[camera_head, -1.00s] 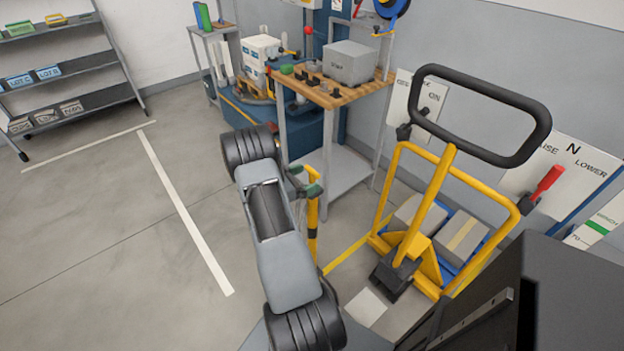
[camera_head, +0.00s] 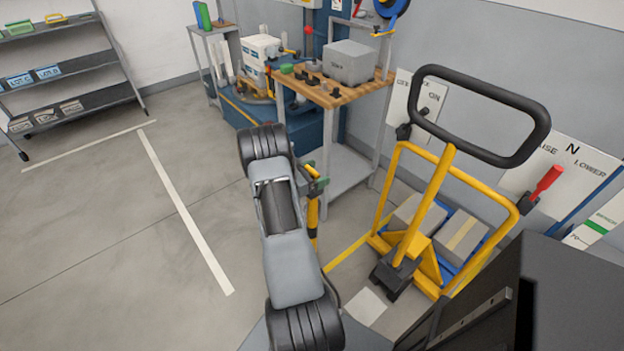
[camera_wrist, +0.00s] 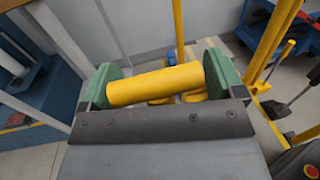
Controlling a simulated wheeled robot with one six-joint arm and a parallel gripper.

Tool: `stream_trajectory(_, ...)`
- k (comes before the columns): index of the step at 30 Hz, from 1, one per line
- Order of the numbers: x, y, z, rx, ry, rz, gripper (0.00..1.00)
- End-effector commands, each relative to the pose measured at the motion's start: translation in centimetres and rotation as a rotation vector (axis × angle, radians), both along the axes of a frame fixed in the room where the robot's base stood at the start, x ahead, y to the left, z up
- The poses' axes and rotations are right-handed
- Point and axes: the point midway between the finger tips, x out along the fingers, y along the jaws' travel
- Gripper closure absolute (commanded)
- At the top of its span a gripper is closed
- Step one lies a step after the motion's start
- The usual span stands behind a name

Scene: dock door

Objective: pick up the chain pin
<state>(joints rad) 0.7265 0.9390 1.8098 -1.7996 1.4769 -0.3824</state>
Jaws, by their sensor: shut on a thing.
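The chain pin (camera_wrist: 155,84) is a plain yellow cylinder in the wrist view. It lies crosswise between the two green pads of my gripper (camera_wrist: 158,83), one pad at each end, and the jaws are shut on it. In the head view my gripper (camera_head: 315,179) is mostly behind my own arm, near the left front leg of the wooden-topped bench. Little of the pin can be made out there. In the wrist view more yellow round parts (camera_wrist: 194,96) show just behind the pin; I cannot tell whether it touches them.
A yellow post (camera_head: 312,222) stands below my gripper. The wooden-topped bench (camera_head: 338,94) with a grey box (camera_head: 349,63) is just behind. A yellow pallet jack (camera_head: 437,185) carrying boxes stands to the right. Open floor (camera_head: 100,240) lies to the left.

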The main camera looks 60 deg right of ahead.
Motion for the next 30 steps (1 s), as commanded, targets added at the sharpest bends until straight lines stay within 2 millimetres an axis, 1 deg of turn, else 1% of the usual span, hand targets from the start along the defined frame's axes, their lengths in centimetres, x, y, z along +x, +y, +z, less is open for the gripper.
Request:
stream_trajectory(1, 0.0, 0.0, 0.0, 0.000, 0.000, 0.000, 0.35)
stream_trajectory(3, 0.0, 0.0, 0.0, -0.001, 0.000, 0.000, 0.40)
stream_trajectory(11, 0.0, 0.0, 0.2, -0.002, -0.001, 0.000, 0.40)
stream_trajectory(16, 0.0, 0.0, 1.5, -0.003, -0.003, 0.000, 0.40)
stream_trajectory(20, 0.0, 0.0, 3.6, -0.005, -0.004, 0.000, 0.40)
stream_trajectory(23, -0.4, 1.6, 5.4, -0.003, -0.003, 0.003, 0.40)
stream_trajectory(28, -1.2, 4.5, 9.0, -0.004, -0.004, 0.002, 0.40)
stream_trajectory(29, -1.4, 5.0, 9.6, -0.004, -0.004, 0.003, 0.40)
stream_trajectory(30, -1.6, 6.0, 9.8, -0.002, -0.001, 0.005, 0.40)
